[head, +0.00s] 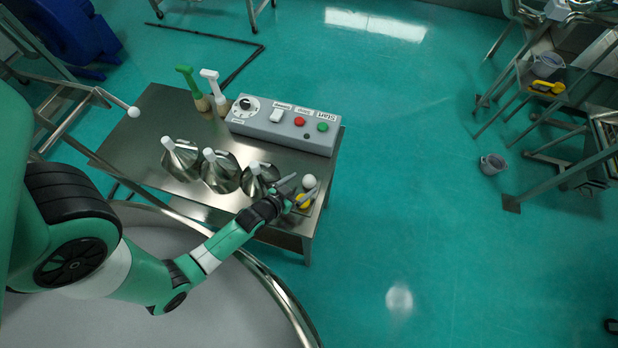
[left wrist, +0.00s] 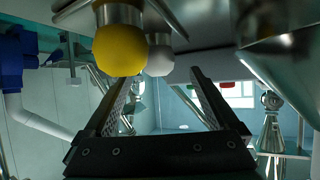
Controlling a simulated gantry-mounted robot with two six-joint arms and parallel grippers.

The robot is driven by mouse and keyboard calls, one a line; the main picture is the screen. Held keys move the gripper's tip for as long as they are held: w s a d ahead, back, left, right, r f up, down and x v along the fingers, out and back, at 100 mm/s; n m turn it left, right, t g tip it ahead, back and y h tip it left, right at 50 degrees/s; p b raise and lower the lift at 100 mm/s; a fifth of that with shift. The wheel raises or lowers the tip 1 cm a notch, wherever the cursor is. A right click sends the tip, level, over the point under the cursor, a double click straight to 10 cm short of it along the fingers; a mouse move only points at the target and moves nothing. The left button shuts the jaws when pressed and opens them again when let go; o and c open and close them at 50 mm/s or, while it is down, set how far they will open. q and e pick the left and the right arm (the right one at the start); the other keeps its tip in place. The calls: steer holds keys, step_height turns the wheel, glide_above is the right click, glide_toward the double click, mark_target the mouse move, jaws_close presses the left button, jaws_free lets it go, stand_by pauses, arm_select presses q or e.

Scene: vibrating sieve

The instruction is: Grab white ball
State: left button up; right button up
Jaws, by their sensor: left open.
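The white ball (head: 309,181) sits near the right front corner of the metal table. A yellow ball (head: 304,202) is just in front of it. My left gripper (head: 304,183) is open, its fingers pointing at the white ball from the left. In the left wrist view the table is overhead. There the white ball (left wrist: 159,60) shows beyond and partly behind the yellow ball (left wrist: 119,50), in line with the gap between the open fingers (left wrist: 164,76). The gap looks empty. The yellow ball is close to one finger. My right gripper is not seen.
Several metal funnels (head: 219,173) stand on the table (head: 145,118) left of the gripper. A grey control box (head: 285,127) with coloured buttons is behind. Green and white handled tools (head: 190,83) stand at the back. Open floor lies to the right.

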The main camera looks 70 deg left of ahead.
mark_target(306, 182)
arm_select(q)
steer(key=x, duration=0.4)
steer(key=shift+w+a+f+b, duration=0.1)
steer(key=shift+w+f+b, duration=0.15)
steer(key=shift+w+b, duration=0.15)
steer(key=shift+s, duration=0.1)
steer(key=c, duration=1.4)
